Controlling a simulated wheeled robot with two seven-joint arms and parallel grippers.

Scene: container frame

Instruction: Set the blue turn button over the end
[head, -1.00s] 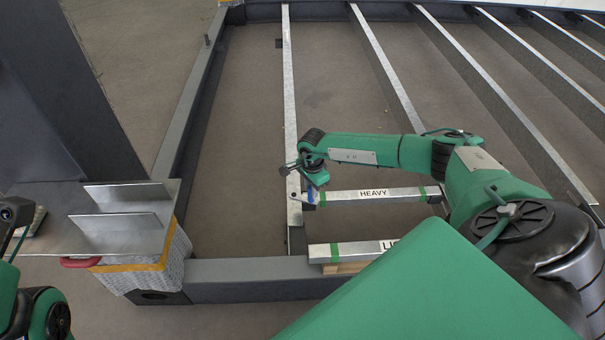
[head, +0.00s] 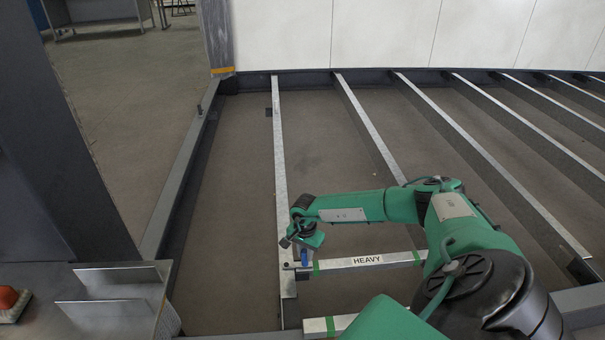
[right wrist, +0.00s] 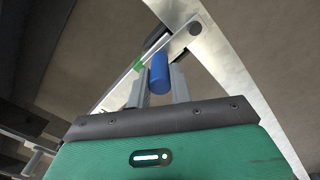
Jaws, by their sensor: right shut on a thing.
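The blue turn button (right wrist: 160,74) is a short blue cylinder between the two fingers of my right gripper (right wrist: 158,88) in the right wrist view. The gripper is shut on it. In the head view the button (head: 304,256) shows just under my right gripper (head: 303,249), at the left end of the bar marked HEAVY (head: 345,264). That end, with a green band, meets a long metal joist (head: 281,180). Whether the button lies across the bar's end is hard to tell. My left gripper is out of view.
A second bar with a green band (head: 328,325) lies nearer to me. More parallel joists (head: 370,130) run to the right, with open gaps between them. A metal tray with upright plates (head: 115,297) stands at the lower left. A white wall (head: 400,35) closes the far side.

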